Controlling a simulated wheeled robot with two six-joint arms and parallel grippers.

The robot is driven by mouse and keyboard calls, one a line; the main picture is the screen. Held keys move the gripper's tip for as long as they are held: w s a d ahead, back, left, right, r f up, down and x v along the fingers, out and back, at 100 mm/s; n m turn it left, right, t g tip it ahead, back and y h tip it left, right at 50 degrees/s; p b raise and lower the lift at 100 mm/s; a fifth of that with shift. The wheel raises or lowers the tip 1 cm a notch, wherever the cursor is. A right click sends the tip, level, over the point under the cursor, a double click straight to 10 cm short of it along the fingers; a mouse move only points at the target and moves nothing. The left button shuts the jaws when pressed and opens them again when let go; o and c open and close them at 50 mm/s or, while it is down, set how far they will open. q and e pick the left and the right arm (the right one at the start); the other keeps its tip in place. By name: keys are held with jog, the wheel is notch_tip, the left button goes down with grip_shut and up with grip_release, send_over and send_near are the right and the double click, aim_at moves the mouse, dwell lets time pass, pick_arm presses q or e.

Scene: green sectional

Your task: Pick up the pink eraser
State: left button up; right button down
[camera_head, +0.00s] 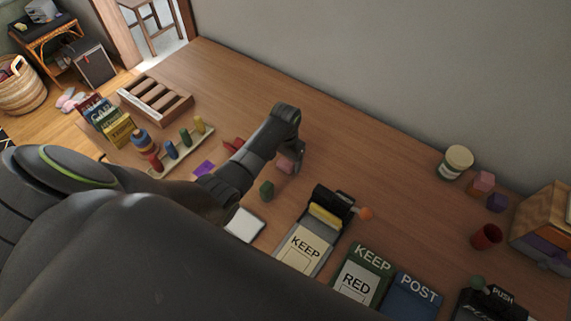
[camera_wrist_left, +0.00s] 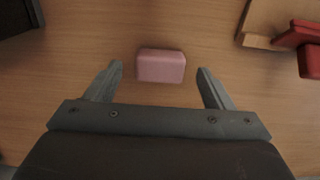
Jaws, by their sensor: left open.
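The pink eraser (camera_wrist_left: 161,66) is a small rounded block lying on the wooden table. In the left wrist view it sits just ahead of the gap between my left gripper's two fingers (camera_wrist_left: 160,86), close to centred. The fingers are open and nothing is between them. In the head view my left gripper (camera_head: 297,155) is over the table at the eraser (camera_head: 286,162), which is partly hidden by the gripper. My right gripper does not show in either view.
A red piece (camera_wrist_left: 297,36) lies to the right in the wrist view. A peg tray (camera_head: 176,162) is to the left.

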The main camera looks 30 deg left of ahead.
aim_at(286, 163)
pick_arm(q)
jog(key=shift+f, duration=0.6)
jog(key=c, duration=1)
jog(key=shift+c, duration=0.2)
notch_tip(286, 163, up, 10)
